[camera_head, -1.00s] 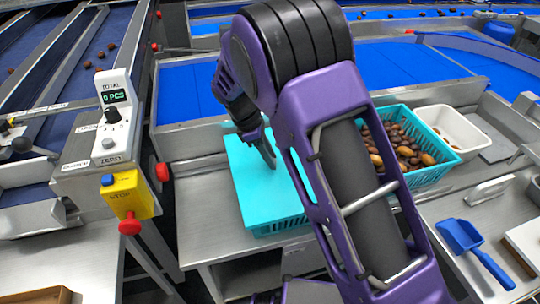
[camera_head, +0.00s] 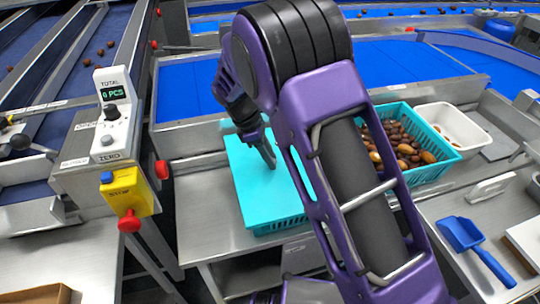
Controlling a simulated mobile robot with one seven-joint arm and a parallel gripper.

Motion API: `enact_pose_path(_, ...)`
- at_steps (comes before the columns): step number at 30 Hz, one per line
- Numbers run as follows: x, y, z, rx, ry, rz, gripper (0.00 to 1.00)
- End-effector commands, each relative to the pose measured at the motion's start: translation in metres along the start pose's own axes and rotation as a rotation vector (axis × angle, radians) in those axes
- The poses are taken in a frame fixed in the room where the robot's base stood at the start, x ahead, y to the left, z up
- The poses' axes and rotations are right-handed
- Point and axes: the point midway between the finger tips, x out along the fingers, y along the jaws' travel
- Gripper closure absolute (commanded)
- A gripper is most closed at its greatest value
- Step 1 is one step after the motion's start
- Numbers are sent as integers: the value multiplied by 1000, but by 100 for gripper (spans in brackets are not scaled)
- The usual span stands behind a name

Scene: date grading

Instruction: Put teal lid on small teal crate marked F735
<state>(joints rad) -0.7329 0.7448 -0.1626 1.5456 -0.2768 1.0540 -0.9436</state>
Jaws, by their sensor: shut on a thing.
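The teal lid (camera_head: 262,195) lies flat over the top of a teal crate (camera_head: 277,226) on the metal bench. Only the crate's slotted front wall shows under the lid's front edge. The F735 mark cannot be read. My gripper (camera_head: 268,160) is at the lid's upper middle, pointing down, shut on the lid. My purple arm hides the lid's right part and much of the crate's right side. Whether the lid sits fully down all round cannot be told.
A teal crate of dates (camera_head: 432,172) stands right of my arm, with a white bin (camera_head: 455,125) beyond it. A blue scoop (camera_head: 465,238) lies at the right. A yellow stop box (camera_head: 127,193) stands left. Bare bench lies left of the lid.

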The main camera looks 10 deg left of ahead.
Motion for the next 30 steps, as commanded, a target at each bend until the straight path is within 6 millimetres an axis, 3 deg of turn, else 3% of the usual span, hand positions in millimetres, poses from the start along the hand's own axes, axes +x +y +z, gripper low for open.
enact_pose_path(4, 2, 0, -1, 0, 0, 0, 100)
enact_pose_path(5, 2, 0, 0, 0, 0, 0, 64)
enact_pose_path(10, 2, 0, 0, 0, 0, 0, 33)
enact_pose_path(17, 2, 0, -1, 0, 0, 0, 31)
enact_pose_path(21, 2, 0, -1, 0, 0, 0, 8)
enact_pose_path(30, 0, 0, 0, 0, 0, 0, 8)
